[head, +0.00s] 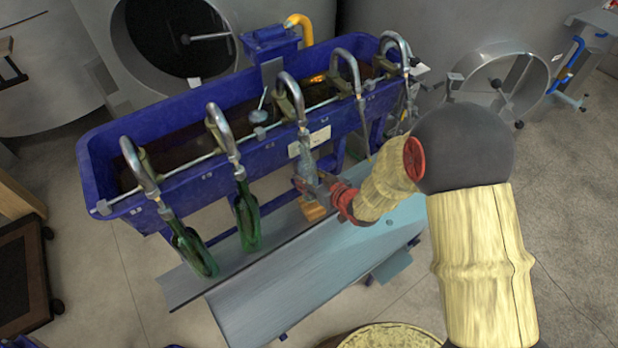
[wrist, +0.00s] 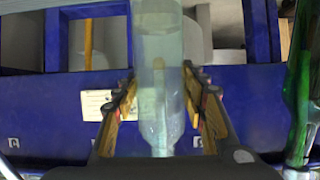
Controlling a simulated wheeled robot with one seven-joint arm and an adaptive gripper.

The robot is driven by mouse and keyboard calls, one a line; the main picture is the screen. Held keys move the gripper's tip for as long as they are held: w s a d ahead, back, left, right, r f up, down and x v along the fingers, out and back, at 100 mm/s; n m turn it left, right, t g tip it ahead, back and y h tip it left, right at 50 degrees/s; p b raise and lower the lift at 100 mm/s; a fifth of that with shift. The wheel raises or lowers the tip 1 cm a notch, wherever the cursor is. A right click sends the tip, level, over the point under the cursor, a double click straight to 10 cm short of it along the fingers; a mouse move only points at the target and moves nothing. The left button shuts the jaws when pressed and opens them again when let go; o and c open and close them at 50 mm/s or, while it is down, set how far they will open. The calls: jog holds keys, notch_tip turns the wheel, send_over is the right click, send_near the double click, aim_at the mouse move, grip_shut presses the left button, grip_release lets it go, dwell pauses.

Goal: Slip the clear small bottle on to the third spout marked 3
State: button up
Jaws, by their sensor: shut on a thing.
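The clear small bottle (head: 307,165) stands roughly upright below the third curved spout (head: 288,88), counted from either end of the row. My gripper (head: 320,187) reaches in from the right and is shut on it. In the wrist view the clear bottle (wrist: 160,65) lies between the two fingers of my gripper (wrist: 160,88), its narrow end toward the bottom of the picture. The spout's tip is close to the bottle's top; I cannot tell whether it is inside the neck. The number on the spout is not readable.
Green bottles (head: 247,215) (head: 193,248) hang on the two left spouts. The spouts rise from a blue trough (head: 210,185) with a white label (head: 312,140). A grey sloping shelf (head: 290,280) lies below.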

jog(key=shift+s+f+b, duration=0.1)
jog(key=shift+f+b, duration=0.6)
jog(key=shift+f, duration=0.25)
dwell(0.6)
jog(key=o, duration=1.5)
jog(key=shift+s, duration=0.1)
jog(key=shift+d, duration=0.15)
jog(key=v, duration=1.1)
jog(key=shift+s+d+r, duration=0.15)
jog(key=shift+s+r, duration=0.05)
jog(key=shift+s, duration=0.1)
